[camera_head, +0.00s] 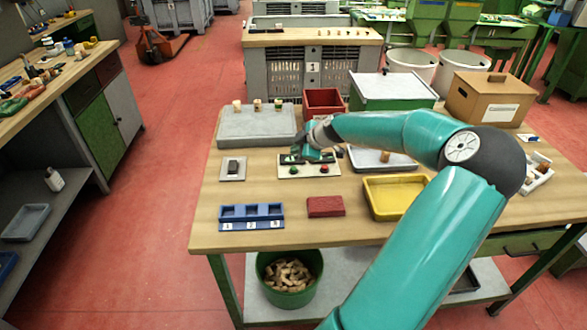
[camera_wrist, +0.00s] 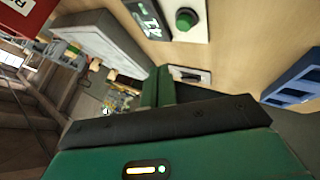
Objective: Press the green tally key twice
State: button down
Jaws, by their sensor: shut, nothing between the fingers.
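A pale tally panel (camera_head: 288,175) lies on the workbench with a dark display, a green key (camera_head: 296,171) at left and a red key (camera_head: 324,169) at right. In the wrist view the green key (camera_wrist: 185,20) is a round button beside the display (camera_wrist: 148,18), whose digits are tilted and hard to read. My gripper (camera_head: 305,154) is above the panel's back part and partly covers the display. In the wrist view its fingers (camera_wrist: 158,86) are shut and empty, and the green key appears apart from them. The red key is out of the wrist view.
A switch plate (camera_head: 233,168) lies left of the panel. A blue numbered holder (camera_head: 252,225), a dark red block (camera_head: 325,206) and a yellow tray (camera_head: 375,212) are in front. A grey slab (camera_head: 257,130) with several stoppers, a red bin (camera_head: 322,98) and a cardboard box (camera_head: 485,95) stand behind.

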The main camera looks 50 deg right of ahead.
jog(key=shift+f, duration=2.2)
jog(key=shift+f, duration=0.1)
jog(key=shift+f, duration=0.3)
jog(key=shift+f, duration=0.45)
dwell(0.9)
jog(key=shift+r, duration=0.9)
jog(key=shift+r, duration=0.1)
jog(key=shift+r, duration=2.4)
dwell(0.7)
